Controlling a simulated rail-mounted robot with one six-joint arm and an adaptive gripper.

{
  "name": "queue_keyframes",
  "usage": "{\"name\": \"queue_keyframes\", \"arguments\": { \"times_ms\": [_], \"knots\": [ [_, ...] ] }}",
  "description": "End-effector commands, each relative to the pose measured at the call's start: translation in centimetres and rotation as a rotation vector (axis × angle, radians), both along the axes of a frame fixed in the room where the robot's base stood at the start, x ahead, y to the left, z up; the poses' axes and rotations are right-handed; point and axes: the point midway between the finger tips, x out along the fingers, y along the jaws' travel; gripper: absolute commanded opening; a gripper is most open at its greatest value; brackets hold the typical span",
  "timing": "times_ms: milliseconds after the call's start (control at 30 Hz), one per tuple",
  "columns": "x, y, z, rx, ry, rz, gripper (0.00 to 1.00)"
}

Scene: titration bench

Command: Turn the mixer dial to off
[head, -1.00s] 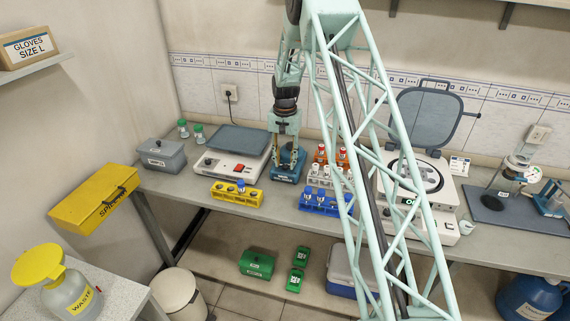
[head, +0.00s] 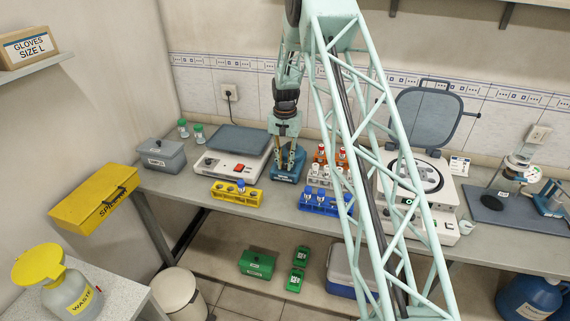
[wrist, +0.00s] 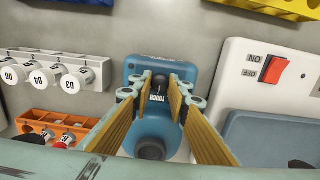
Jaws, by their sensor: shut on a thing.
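The mixer (head: 284,174) is a small blue unit on the bench, beside the white hotplate-like device. In the wrist view its blue body (wrist: 203,72) lies beneath my gripper, with its round cup head (wrist: 150,148) between the fingers toward the near side. My gripper (wrist: 160,88) points down at the mixer's control face, its fingertips close together around a small dark part beside the word TOUCH. It is shut on the mixer dial, which the fingertips mostly hide; I cannot read its setting. In the head view the gripper (head: 289,164) is directly over the mixer.
The white device (wrist: 237,65) with a red rocker switch (wrist: 273,70) stands close on one side. A white vial rack (wrist: 45,55) and an orange rack (wrist: 45,118) stand on the other. A yellow rack (head: 222,193) is nearer the bench's front edge.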

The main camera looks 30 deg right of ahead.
Motion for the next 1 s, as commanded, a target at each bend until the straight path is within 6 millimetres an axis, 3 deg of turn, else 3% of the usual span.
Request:
{"name": "queue_keyframes", "arguments": {
  "times_ms": [467,1000],
  "knots": [
    [0.04,-0.02,-0.03,-0.001,-0.001,0.158,0.06],
    [0.03,-0.01,-0.06,-0.001,-0.001,0.560,0.06]
  ]
}}
